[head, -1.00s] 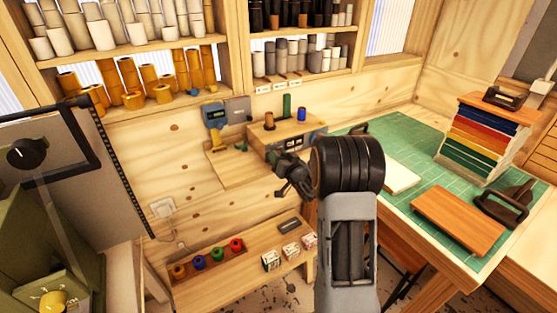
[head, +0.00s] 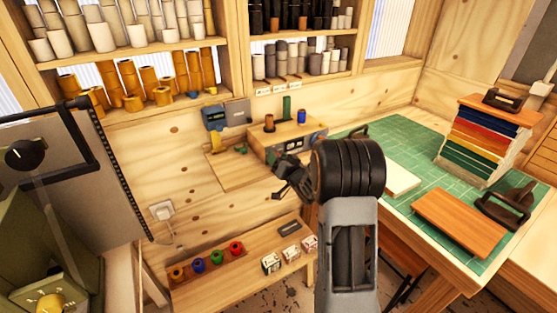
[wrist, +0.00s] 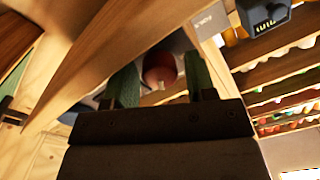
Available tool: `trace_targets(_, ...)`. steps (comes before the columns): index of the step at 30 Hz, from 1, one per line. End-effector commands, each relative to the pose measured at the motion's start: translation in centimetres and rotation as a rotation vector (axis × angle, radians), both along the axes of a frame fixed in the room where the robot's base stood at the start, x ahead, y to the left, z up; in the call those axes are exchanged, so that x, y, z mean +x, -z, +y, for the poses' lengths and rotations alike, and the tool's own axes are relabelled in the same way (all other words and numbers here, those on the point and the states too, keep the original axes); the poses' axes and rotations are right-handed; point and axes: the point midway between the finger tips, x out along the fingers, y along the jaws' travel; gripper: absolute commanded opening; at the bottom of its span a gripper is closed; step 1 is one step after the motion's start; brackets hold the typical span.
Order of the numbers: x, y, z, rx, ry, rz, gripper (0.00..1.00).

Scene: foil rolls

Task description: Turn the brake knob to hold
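My gripper (head: 282,190) is in front of and below a wooden box unit (head: 296,131) with a dark control strip on its front, at the back of the bench. In the wrist view, the two green fingers of my gripper (wrist: 158,85) stand apart. A reddish round knob-like part (wrist: 160,70) shows between and beyond them, with no clear contact; I cannot tell for sure that it is the brake knob, and no mark on it is readable. In the head view my arm and gripper hide part of the unit's front.
A blue device (head: 214,117) with a small display stands left of the unit. A black knob (head: 20,153) is on a grey panel at far left. A low bench (head: 245,277) with coloured spools is below. A green mat (head: 415,172) lies on the right table.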

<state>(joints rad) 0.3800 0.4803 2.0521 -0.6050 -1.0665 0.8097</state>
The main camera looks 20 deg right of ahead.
Motion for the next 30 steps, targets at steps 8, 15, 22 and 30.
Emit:
trace_targets(8,0.0,0.0,0.0,0.0,0.001,0.0,0.6)
trace_targets(15,0.0,-0.1,0.0,-0.076,0.001,-0.008,0.6)
trace_targets(22,0.0,-0.4,0.0,-0.335,0.001,-0.036,0.6)
trace_targets(30,-2.9,0.2,-0.5,-0.532,0.005,-0.06,0.6)
